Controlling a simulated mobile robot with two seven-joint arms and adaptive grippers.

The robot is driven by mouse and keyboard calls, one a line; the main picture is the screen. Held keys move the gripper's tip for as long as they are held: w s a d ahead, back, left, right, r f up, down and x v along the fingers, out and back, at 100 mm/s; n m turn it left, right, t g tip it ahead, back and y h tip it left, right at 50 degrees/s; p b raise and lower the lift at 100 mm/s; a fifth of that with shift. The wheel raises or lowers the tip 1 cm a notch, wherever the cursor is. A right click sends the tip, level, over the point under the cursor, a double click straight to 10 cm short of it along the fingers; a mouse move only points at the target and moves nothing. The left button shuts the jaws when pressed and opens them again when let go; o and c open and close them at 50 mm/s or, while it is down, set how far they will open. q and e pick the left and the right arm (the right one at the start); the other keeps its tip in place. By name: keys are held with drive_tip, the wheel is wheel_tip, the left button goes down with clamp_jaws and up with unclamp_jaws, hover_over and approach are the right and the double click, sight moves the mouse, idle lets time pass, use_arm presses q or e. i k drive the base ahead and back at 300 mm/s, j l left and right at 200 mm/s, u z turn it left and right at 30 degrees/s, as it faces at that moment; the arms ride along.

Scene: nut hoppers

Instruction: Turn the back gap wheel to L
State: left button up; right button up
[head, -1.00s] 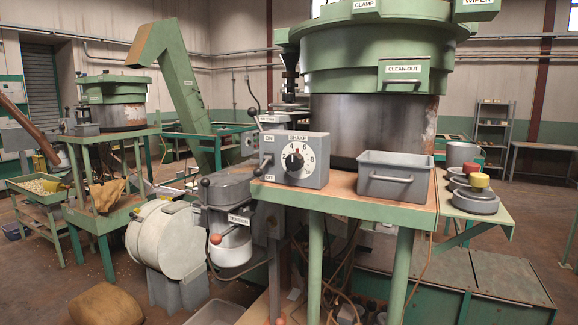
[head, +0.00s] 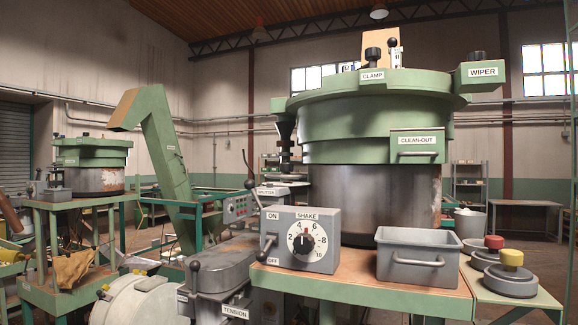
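No wheel labelled gap can be made out in the head view. The near green hopper (head: 400,122) carries labels CLAMP, WIPER and CLEAN-OUT. A black knob (head: 373,58) stands above CLAMP and another dark knob (head: 477,56) above WIPER. A tan board (head: 395,42) with a white plate rises behind the near hopper's rim. A second, similar green hopper (head: 92,152) stands farther back at the left; its small labels are unreadable. Neither of my grippers is in view.
A SHAKE dial box (head: 301,240) and a grey bin (head: 417,262) stand on the near bench. Lidded pots (head: 511,277) stand on the right shelf. A green inclined chute (head: 160,150) rises between the hoppers.

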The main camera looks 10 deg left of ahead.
sight(287, 169)
drive_tip(key=i+j+z, duration=0.15)
drive_tip(key=j, duration=0.2)
drive_tip(key=i+j+z, duration=0.1)
drive_tip(key=j, duration=0.3)
drive_tip(key=i+j+z, duration=0.15)
drive_tip(key=j, duration=0.25)
drive_tip(key=i+j+z, duration=0.15)
drive_tip(key=j, duration=0.2)
drive_tip(key=j+z, duration=0.15)
drive_tip(key=j, duration=0.3)
drive_tip(key=i, duration=0.05)
